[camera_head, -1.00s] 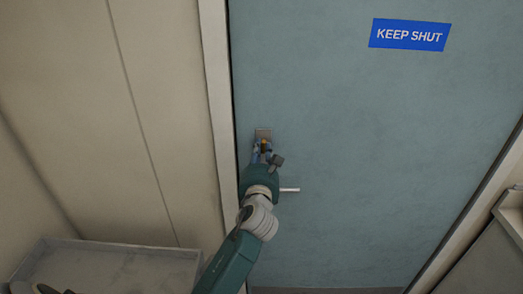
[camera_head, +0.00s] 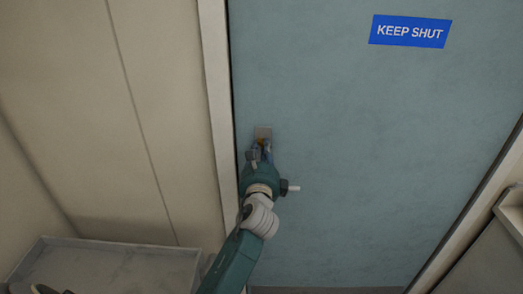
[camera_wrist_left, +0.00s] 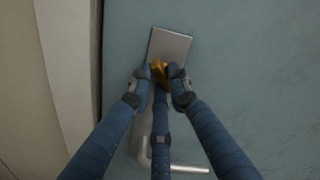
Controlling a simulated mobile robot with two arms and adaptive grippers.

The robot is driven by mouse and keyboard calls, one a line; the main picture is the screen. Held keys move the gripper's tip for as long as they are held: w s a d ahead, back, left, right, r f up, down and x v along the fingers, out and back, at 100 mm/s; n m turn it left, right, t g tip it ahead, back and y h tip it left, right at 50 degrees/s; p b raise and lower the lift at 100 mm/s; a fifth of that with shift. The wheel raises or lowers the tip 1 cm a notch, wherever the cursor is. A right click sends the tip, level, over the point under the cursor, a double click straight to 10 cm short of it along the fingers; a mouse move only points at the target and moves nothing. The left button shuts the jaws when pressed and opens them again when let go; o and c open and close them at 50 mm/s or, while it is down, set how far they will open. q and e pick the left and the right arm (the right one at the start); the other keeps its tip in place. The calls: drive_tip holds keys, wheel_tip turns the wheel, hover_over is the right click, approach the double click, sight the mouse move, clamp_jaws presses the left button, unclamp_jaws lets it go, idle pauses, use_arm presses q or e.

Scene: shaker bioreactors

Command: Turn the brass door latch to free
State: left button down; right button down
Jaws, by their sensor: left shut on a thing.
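The brass latch (camera_wrist_left: 159,72) is a small yellow piece on a grey metal plate (camera_wrist_left: 171,44) near the left edge of the blue-grey door (camera_head: 340,180). In the left wrist view my left gripper (camera_wrist_left: 160,80) has its blue fingers closed around the latch. In the head view the left gripper (camera_head: 261,150) covers most of the latch, and the plate's top shows above it. The latch's exact angle is hard to tell. My right gripper is not in view.
A silver lever handle (camera_wrist_left: 188,168) sticks out to the right below the latch, close under my left gripper. A blue KEEP SHUT sign (camera_head: 410,31) is high on the door. A pale door frame (camera_head: 217,110) runs along the left. A grey tray-like surface (camera_head: 110,262) is at lower left.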

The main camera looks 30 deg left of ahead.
use_arm(q)
drive_tip(key=shift+d+f+n+b, duration=0.1)
drive_tip(key=shift+n+b, duration=0.55)
drive_tip(key=shift+n, duration=1.55)
drive_tip(key=shift+d+n+b, duration=0.1)
drive_tip(key=shift+n+b, duration=0.5)
drive_tip(key=shift+n, duration=1.6)
drive_tip(key=c, duration=1.6)
unclamp_jaws()
drive_tip(key=shift+c, duration=0.2)
drive_tip(key=v, duration=0.7)
drive_tip(key=shift+s, duration=0.2)
